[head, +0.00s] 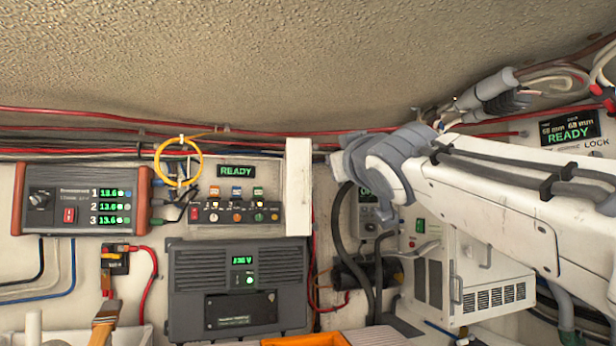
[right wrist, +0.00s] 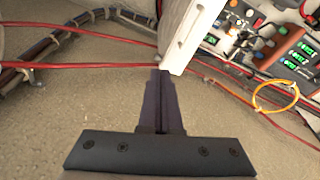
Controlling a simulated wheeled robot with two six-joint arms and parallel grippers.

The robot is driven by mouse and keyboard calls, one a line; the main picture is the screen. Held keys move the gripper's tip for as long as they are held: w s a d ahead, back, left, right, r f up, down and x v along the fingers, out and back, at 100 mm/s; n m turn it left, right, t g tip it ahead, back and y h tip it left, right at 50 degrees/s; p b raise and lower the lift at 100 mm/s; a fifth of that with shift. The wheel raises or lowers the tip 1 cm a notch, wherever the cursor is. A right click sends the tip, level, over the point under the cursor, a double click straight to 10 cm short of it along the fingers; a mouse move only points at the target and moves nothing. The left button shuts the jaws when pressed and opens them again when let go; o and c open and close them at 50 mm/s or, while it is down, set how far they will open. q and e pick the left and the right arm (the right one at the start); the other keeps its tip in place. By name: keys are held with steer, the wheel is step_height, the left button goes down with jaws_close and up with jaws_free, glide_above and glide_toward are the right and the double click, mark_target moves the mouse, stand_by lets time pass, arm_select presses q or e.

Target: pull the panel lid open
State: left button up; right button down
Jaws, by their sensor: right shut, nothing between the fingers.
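The panel lid (head: 298,188) is a white upright slab at the right side of the switch panel (head: 236,200). It stands out from the wall, and the panel's switches and green READY display show beside it. In the right wrist view the lid (right wrist: 196,36) runs down from the top, with its end close to my fingertips. My right gripper (right wrist: 160,76) is shut with nothing between its dark fingers. Its tips are at or just beside the lid's end; I cannot tell whether they touch. In the head view my right wrist hides most of the gripper. My left gripper is not in view.
A three-channel meter (head: 82,200) and a yellow cable loop (head: 178,162) are left of the panel. A grey charger (head: 238,290) sits below it. Red cables (head: 80,113) run along the wall top. A white cabinet (head: 480,280) stands at right, under my arm.

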mark_target(300, 183)
steer(key=s+a+f+n+g+y+p, duration=0.1)
steer(key=a+f+n+g+y+p, duration=0.15)
steer(key=n, duration=0.75)
steer(key=s+a+f+n+g+y+p, duration=0.1)
steer(key=n+g+y+p, duration=0.2)
steer(key=n, duration=0.6)
steer(key=shift+t+y, duration=0.25)
steer(key=shift+y, duration=0.4)
steer(key=w+a, duration=0.1)
steer(key=w, duration=0.2)
steer(key=w+a+p, duration=0.1)
steer(key=w, duration=0.2)
steer(key=w+a, duration=0.1)
steer(key=w, duration=0.2)
steer(key=shift+w+p, duration=0.15)
steer(key=shift+p, duration=0.15)
steer(key=shift+w+d, duration=0.15)
steer(key=shift+d, duration=0.25)
